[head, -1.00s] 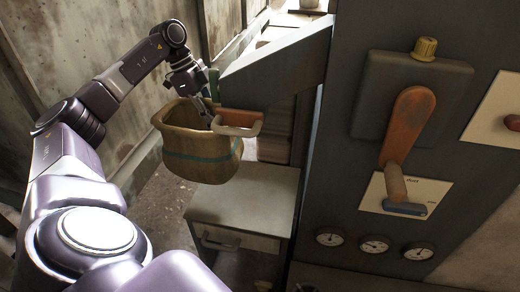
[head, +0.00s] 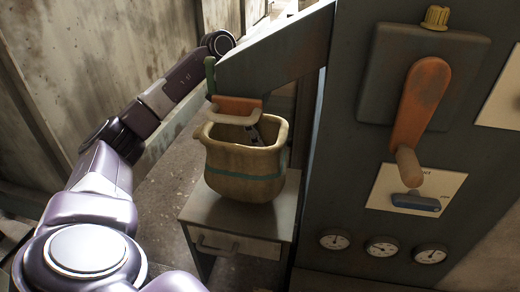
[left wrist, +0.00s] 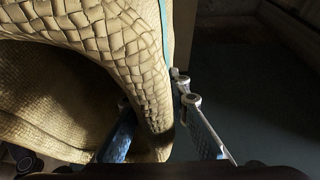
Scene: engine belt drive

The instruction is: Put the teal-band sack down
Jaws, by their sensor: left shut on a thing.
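The teal-band sack (head: 236,163) is a tan woven bag, open at the top and upright, with a teal stripe around it. In the head view it is over the top of a small grey cabinet (head: 205,212); I cannot tell if its base touches. My left gripper (head: 254,135) is mostly hidden behind the sloped grey chute, with a finger showing inside the sack's mouth. In the left wrist view the gripper (left wrist: 155,105) has one finger on each side of the sack's woven wall (left wrist: 110,45), shut on it. My right gripper is not in view.
The sloped chute (head: 275,55) and an orange part with a pale handle (head: 238,106) are close to the sack. The machine panel to the right carries an orange lever (head: 420,100), a blue-tipped switch (head: 415,202) and gauges (head: 382,246). Floor shows left of the cabinet.

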